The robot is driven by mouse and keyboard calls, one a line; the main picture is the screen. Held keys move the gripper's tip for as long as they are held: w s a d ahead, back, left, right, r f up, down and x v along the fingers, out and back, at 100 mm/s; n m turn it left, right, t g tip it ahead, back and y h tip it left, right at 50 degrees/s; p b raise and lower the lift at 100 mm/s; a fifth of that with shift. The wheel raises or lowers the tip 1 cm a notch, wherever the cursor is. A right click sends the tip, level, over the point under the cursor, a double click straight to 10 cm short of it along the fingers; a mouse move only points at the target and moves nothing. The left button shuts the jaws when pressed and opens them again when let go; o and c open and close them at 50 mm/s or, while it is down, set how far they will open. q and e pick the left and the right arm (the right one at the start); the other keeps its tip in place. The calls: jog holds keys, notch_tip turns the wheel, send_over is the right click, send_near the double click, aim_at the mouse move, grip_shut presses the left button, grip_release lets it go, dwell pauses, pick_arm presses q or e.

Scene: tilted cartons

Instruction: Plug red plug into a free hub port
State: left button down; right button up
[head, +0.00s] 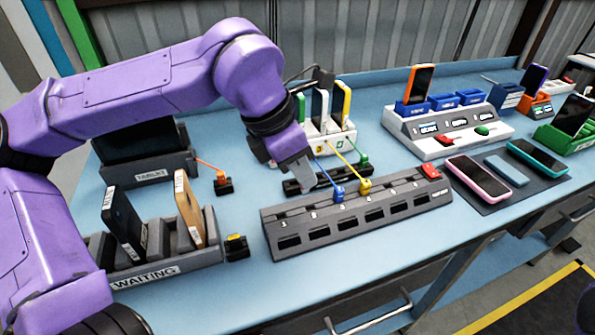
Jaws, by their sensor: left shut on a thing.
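The grey hub (375,237) lies across the middle of the table, with a row of dark ports along its front. A blue plug (339,194) and a yellow plug (365,186) with matching cables sit on its top. A red part (431,171) is at its right end. I cannot make out a red plug for certain. My right gripper is out of view.
The WAITING rack (168,267) holds phones. A white charger (447,128) and a phone mat (510,181) are at right.

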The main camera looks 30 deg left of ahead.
pick_arm(q)
jog(key=shift+w+d, duration=0.3)
jog(key=shift+w, duration=0.45)
jog(key=shift+p, duration=0.4)
jog(key=shift+f, duration=0.1)
jog(key=shift+f+b, duration=1.15)
jog(key=shift+f, duration=0.35)
jog(key=shift+f+b, duration=0.5)
jog(key=shift+f, duration=0.45)
jog(key=shift+f+b, duration=0.4)
jog(key=shift+f, duration=0.3)
